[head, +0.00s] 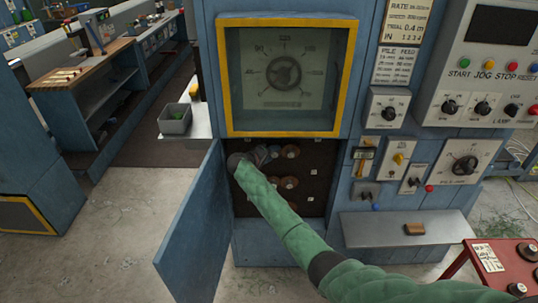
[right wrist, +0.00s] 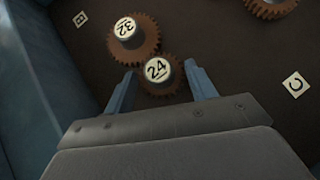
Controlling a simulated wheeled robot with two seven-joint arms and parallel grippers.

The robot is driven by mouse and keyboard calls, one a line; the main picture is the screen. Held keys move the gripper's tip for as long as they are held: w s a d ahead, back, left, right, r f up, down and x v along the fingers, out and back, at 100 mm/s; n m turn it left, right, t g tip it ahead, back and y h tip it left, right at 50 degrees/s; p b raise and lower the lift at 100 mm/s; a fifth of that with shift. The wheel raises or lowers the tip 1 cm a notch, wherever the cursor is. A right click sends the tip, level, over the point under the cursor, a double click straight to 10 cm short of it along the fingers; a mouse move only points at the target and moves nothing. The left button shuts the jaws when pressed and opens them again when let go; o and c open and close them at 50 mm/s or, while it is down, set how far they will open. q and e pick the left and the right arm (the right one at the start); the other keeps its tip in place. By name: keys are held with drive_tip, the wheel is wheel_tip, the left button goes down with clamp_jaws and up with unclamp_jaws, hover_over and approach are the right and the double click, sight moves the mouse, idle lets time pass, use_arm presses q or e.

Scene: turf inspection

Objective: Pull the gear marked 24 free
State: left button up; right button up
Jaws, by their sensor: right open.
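The gear marked 24 (right wrist: 160,87) is a small brown toothed gear with a white numbered cap. It sits on the dark back panel (right wrist: 225,60) in the right wrist view, close against the gear marked 32 (right wrist: 149,40). My right gripper (right wrist: 160,75) is open, with one blue finger on each side of gear 24. I cannot tell whether the fingers touch it. In the head view my right gripper (head: 262,155) reaches into the open cabinet and hides gear 24. My left gripper is not in view.
The blue cabinet door (head: 192,225) stands open on the left. Other brown gears (head: 290,151) sit on the panel, and one shows at the top of the right wrist view (right wrist: 270,6).

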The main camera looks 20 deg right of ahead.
drive_tip(key=c, duration=0.6)
drive_tip(key=shift+c, duration=0.4)
drive_tip(key=shift+s, duration=0.1)
drive_tip(key=shift+s+a, duration=0.15)
drive_tip(key=shift+s, duration=0.1)
drive_tip(key=shift+s+a+p, duration=0.1)
drive_tip(key=shift+s+p, duration=0.2)
drive_tip(key=shift+p, duration=0.1)
drive_tip(key=shift+s+a+p, duration=0.15)
drive_tip(key=shift+s+p, duration=0.15)
drive_tip(key=shift+s, duration=0.25)
drive_tip(key=shift+s+a+p, duration=0.2)
drive_tip(key=shift+s+p, duration=0.2)
drive_tip(key=shift+s, duration=0.4)
drive_tip(key=shift+s+a+p, duration=0.25)
drive_tip(key=shift+s+p, duration=0.15)
drive_tip(key=shift+s, duration=0.4)
drive_tip(key=shift+s+a+p, duration=0.2)
drive_tip(key=shift+s+p, duration=0.2)
drive_tip(key=shift+s, duration=0.4)
